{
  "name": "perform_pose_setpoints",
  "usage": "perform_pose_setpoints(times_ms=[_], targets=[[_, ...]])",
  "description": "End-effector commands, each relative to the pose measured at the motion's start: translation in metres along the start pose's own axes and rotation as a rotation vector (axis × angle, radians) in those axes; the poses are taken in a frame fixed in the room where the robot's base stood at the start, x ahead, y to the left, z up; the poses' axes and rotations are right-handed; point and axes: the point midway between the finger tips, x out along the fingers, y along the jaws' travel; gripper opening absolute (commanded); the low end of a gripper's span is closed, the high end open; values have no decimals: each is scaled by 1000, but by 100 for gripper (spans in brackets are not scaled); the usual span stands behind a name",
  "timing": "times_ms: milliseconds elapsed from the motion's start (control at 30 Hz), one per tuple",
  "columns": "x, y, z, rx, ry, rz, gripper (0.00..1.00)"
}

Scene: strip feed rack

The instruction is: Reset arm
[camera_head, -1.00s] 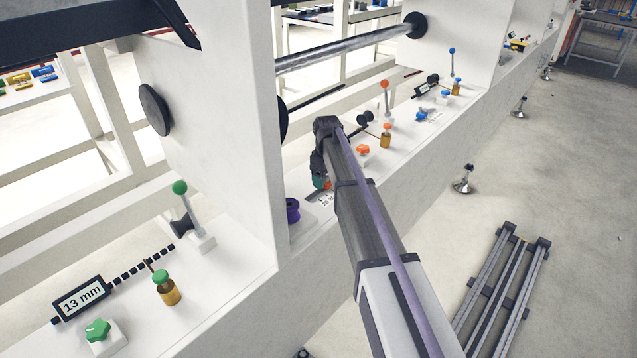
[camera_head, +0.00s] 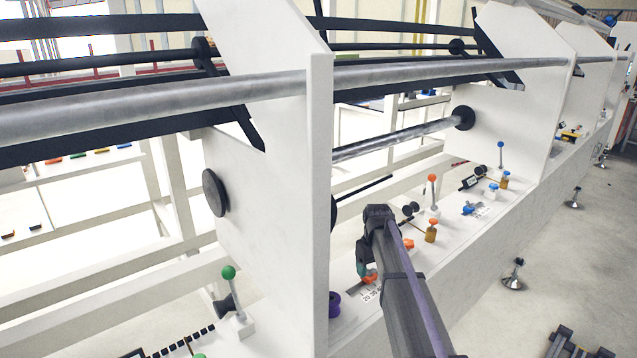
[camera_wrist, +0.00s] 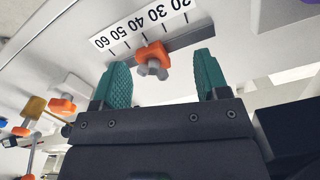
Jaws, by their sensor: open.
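My gripper (camera_wrist: 160,88) is open in the wrist view, with its two green fingers apart. An orange knob with a grey bolt (camera_wrist: 153,58) shows between and just beyond the fingertips, at the slot beside a printed scale (camera_wrist: 145,28). I see no contact between the fingers and the knob. In the head view my arm reaches in from the bottom, and my gripper (camera_head: 364,272) is at the scale (camera_head: 372,293) on the white ledge, close to the orange knob (camera_head: 369,280). The arm partly hides this spot.
A white upright panel (camera_head: 318,200) stands left of my arm, with a purple spool (camera_head: 334,304) at its foot. Orange-topped lever (camera_head: 432,190) and brass valve (camera_head: 431,232) stand to the right. A green-topped lever (camera_head: 229,273) is at left. A long metal bar (camera_head: 420,72) crosses above.

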Motion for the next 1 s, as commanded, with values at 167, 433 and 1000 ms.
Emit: perform_pose_setpoints(times_ms=[167,433,1000], targets=[[0,-69,143,265,0,0,68],[-3,-143,288,368,0,-1,68],[-135,-134,270,369,-1,1,68]])
